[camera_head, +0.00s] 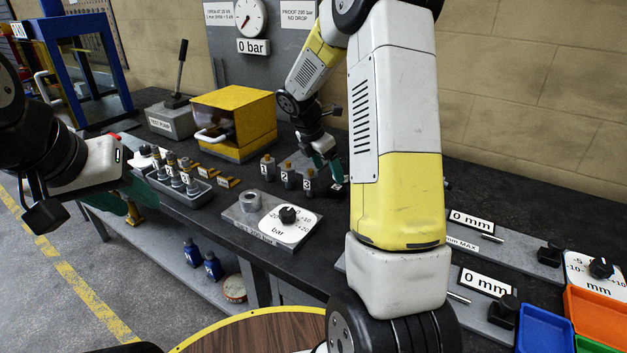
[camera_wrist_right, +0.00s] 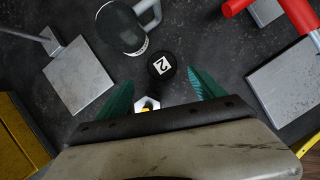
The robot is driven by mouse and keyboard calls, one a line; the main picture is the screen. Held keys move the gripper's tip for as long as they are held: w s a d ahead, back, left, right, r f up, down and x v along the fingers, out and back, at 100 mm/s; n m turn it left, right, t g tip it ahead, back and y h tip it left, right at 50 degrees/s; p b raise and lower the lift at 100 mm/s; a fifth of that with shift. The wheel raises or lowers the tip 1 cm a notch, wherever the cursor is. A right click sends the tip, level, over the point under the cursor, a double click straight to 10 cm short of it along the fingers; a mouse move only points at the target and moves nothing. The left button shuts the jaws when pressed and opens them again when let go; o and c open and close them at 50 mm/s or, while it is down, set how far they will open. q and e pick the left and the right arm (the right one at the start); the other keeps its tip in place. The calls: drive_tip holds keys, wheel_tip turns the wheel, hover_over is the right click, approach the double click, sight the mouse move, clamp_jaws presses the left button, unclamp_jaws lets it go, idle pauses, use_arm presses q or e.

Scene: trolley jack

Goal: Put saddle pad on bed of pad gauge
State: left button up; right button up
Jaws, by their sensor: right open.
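My right gripper (camera_head: 328,165) is above the back of the bench, behind the numbered posts; in the right wrist view its teal fingers (camera_wrist_right: 160,92) are apart. A black round piece marked 2 (camera_wrist_right: 161,66) lies just beyond the fingertips, apart from them; I cannot tell whether it is the saddle pad. A small white and brass piece (camera_wrist_right: 148,104) shows between the fingers near the palm. At the right of the bench are two flat grey gauges with 0 mm signs (camera_head: 471,221) (camera_head: 486,282); my right arm partly hides them. My left gripper (camera_head: 125,205) is off the bench's left front edge.
Numbered posts (camera_head: 288,176), a bar dial block (camera_head: 287,218) and a grey tray of fittings (camera_head: 182,190) stand on the bench. A yellow box (camera_head: 236,120) is at the back. Blue and orange bins (camera_head: 598,318) are at right. A black mug-like piece (camera_wrist_right: 126,27) lies beside the marked piece.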

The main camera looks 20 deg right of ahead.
sight(336, 187)
drive_tip(key=x, duration=0.7)
drive_tip(key=shift+s+d+f, duration=0.15)
drive_tip(key=shift+c, duration=0.2)
drive_tip(key=c, duration=1.6)
